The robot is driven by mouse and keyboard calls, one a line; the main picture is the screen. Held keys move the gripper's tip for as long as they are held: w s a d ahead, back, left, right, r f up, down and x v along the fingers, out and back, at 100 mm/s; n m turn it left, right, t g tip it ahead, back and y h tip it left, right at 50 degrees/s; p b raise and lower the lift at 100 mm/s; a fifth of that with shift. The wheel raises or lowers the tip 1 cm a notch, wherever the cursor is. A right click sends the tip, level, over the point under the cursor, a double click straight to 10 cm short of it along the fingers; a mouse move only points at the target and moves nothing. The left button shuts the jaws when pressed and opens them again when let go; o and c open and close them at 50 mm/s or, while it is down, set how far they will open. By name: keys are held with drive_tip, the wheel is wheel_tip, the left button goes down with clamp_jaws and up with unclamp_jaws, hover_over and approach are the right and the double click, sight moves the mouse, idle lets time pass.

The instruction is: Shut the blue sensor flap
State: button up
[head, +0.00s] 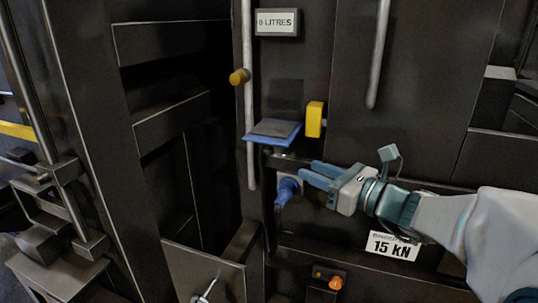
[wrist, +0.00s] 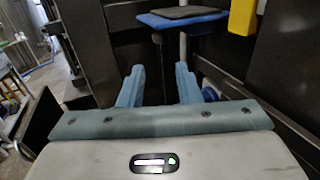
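The blue sensor flap (head: 258,137) stands out from the dark machine front, nearly level, with a dark grey pad on its top. In the wrist view the flap (wrist: 205,20) is at the top, above and beyond my fingers. My gripper (head: 309,172) is below and to the right of the flap, apart from it. In the wrist view my gripper (wrist: 158,82) has its two blue-grey fingers spread with nothing between them. A blue round part (head: 287,190) sits on the front below the flap, just left of my fingertips; it shows partly behind the right finger in the wrist view (wrist: 210,94).
A yellow block (head: 314,119) is right of the flap. A vertical grey bar (head: 249,110) with a yellow knob (head: 239,76) is left of it. A "15 kN" label (head: 393,246) and an orange button (head: 335,282) are lower. A dark open recess (head: 180,120) lies at left.

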sight(272, 153)
drive_tip(key=p+x, duration=0.1)
drive_tip(key=x, duration=1.2)
drive_tip(key=shift+w+a, duration=0.2)
drive_tip(key=shift+w, duration=0.05)
drive_tip(key=shift+r, duration=0.1)
clamp_jaws()
